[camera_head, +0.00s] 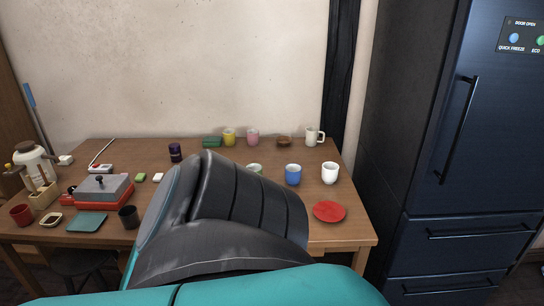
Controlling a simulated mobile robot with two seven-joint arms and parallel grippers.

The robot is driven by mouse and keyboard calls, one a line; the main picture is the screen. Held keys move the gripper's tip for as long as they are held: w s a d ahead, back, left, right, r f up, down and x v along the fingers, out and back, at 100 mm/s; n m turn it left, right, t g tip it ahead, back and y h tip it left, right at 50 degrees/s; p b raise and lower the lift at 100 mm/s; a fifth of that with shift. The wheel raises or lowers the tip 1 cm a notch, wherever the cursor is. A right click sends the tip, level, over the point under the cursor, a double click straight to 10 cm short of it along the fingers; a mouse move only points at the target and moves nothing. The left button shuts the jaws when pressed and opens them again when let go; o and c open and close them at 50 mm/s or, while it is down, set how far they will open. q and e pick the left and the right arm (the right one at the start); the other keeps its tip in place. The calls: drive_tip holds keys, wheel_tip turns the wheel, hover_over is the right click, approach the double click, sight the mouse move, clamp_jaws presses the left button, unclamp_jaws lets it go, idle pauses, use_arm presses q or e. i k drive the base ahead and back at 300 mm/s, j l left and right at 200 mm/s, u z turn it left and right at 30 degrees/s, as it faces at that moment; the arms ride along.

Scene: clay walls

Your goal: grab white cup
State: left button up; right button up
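A white cup (330,174) stands upright near the right end of the wooden table (347,228), to the right of a blue cup (293,175). A cream-white mug or pitcher (313,137) stands behind it at the table's back edge. A large grey and teal part of mine fills the lower middle of the view and hides the table's centre. Neither of my grippers shows in this view. Nothing is seen touching the white cup.
A red plate (329,211) lies in front of the white cup. A pale cup (255,168) is partly hidden by my body. Yellow (229,137) and pink (253,137) cups stand behind. A dark fridge (430,150) stands right of the table. The left side is cluttered.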

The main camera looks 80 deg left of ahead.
sight(330, 174)
drive_tip(key=u, duration=2.4)
